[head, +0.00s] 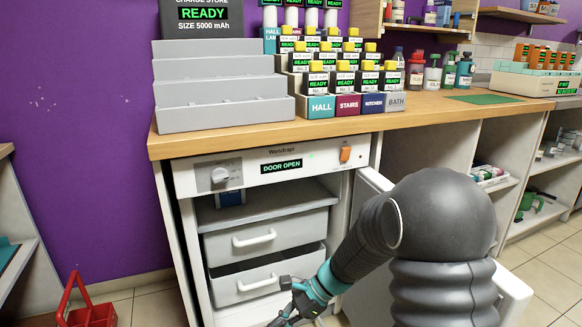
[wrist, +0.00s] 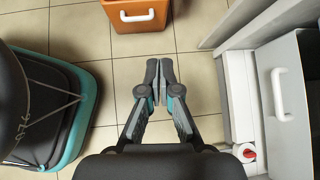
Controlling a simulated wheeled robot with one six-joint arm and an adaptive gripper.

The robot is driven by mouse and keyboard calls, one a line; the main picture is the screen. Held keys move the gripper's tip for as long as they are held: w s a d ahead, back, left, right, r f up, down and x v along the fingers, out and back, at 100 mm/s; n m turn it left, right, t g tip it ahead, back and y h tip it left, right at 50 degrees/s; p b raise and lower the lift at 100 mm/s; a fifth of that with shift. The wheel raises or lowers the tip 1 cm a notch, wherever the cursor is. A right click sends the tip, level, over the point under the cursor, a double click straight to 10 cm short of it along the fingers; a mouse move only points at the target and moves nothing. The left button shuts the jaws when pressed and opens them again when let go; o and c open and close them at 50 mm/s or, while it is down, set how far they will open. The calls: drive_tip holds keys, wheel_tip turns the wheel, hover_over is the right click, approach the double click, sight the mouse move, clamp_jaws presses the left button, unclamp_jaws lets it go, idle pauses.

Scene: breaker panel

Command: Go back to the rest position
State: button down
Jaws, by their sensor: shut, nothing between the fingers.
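My gripper (head: 290,303) is at the bottom of the head view, in front of the lower drawer of the open cabinet. In the wrist view my gripper (wrist: 161,80) points down over the tiled floor with its fingers together and nothing between them. The cabinet panel (head: 270,168) reads "DOOR OPEN", and its door (head: 372,182) stands open at the right, partly hidden behind my arm. The upper drawer (head: 267,238) and lower drawer (head: 262,278) have white handles. The lower drawer handle (wrist: 283,95) shows right of my gripper in the wrist view, apart from it.
The wooden counter (head: 430,118) carries a grey stepped rack (head: 220,90) and several labelled battery modules. A red basket (head: 88,312) stands on the floor at left. An orange bin (wrist: 136,14) is on the floor ahead of my gripper. Bare tiles (wrist: 200,75) surround the fingers.

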drive_tip(key=s+d+r+n+t+h, duration=0.7)
drive_tip(key=s+d+r+n, duration=0.7)
drive_tip(key=s+d+r, duration=0.4)
drive_tip(key=shift+s+d+r+t+h+p, duration=0.4)
drive_tip(key=shift+r+h, duration=0.15)
drive_tip(key=shift+h, duration=0.45)
drive_tip(key=shift+a, duration=0.1)
